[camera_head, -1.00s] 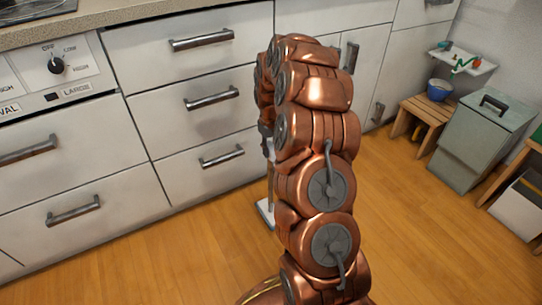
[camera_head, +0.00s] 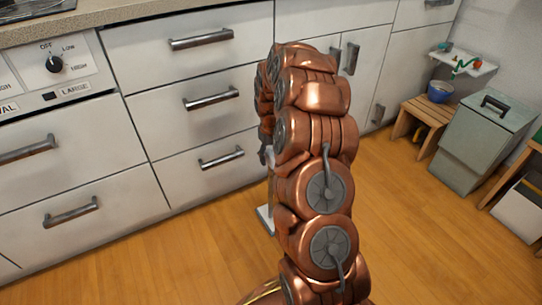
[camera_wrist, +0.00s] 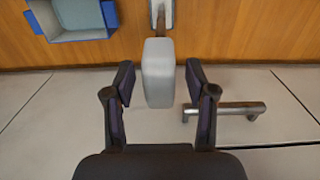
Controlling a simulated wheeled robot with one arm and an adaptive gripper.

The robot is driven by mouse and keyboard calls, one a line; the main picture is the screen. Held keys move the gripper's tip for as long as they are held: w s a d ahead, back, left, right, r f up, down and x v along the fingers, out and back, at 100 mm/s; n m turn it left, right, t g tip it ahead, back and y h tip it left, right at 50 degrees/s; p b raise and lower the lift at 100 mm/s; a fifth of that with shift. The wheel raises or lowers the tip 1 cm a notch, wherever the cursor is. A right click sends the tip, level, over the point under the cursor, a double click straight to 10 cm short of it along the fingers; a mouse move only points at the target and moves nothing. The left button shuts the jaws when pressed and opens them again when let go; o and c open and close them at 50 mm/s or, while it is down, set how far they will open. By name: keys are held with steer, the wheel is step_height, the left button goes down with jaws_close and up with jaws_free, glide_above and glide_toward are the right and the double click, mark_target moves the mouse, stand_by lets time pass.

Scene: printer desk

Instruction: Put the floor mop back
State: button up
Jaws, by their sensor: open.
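The floor mop stands upright on the wooden floor. Its pale grey grip (camera_wrist: 158,75) shows from above in the wrist view, with the brown pole and pale foot (camera_wrist: 168,14) beyond it. In the head view, its white foot (camera_head: 265,220) and part of the pole show left of my arm; the rest is hidden. My gripper (camera_wrist: 159,78) is open, with one finger on each side of the grip. I see small gaps between the fingers and the grip.
White drawers with metal handles (camera_head: 211,97) stand close behind the mop; one handle (camera_wrist: 225,110) is near the right finger. A blue open box (camera_wrist: 75,18) sits on the floor at top left in the wrist view. A wooden stool (camera_head: 425,118) and grey bin (camera_head: 482,140) stand right.

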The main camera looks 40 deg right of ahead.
steer(key=shift+r, duration=0.1)
step_height(320, 180, up, 12)
steer(key=f+p, duration=0.1)
steer(key=p, duration=0.3)
steer(key=s+a+r, duration=0.5)
steer(key=a, duration=0.3)
steer(key=s+a+r+n+g, duration=0.1)
steer(key=s+a+r+g, duration=0.15)
steer(key=s+a, duration=1)
steer(key=s, duration=0.9)
steer(key=s+a+r+g, duration=0.1)
steer(key=s+a, duration=0.3)
steer(key=s, duration=0.8)
steer(key=shift+s+r, duration=0.2)
steer(key=shift+r, duration=0.1)
